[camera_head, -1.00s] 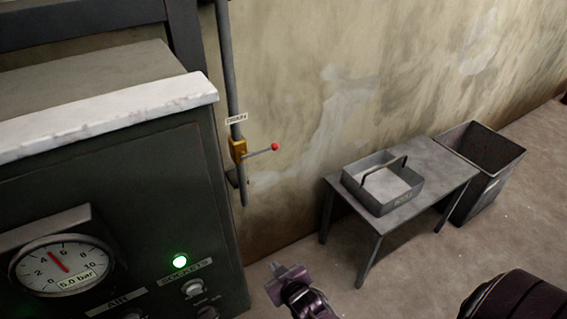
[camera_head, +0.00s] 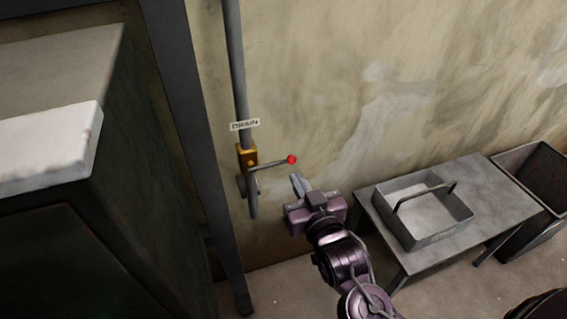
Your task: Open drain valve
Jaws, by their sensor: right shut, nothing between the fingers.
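The drain valve (camera_head: 246,156) is a brass body on a vertical grey pipe against the wall, below a small label reading DRAIN (camera_head: 245,125). Its lever (camera_head: 271,163) sticks out to the right, roughly level, and ends in a red ball knob (camera_head: 292,159). My right gripper (camera_head: 298,181) is shut and empty. Its fingertips point up toward the knob and appear just below it in the picture; I cannot tell whether they touch. My left gripper is not in view.
A dark cabinet with a pale top (camera_head: 50,150) fills the left side, with a dark upright post (camera_head: 190,150) beside the pipe. A grey table (camera_head: 475,180) on the right holds a metal tray with a handle (camera_head: 455,228). A dark bin (camera_head: 540,175) stands beyond it.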

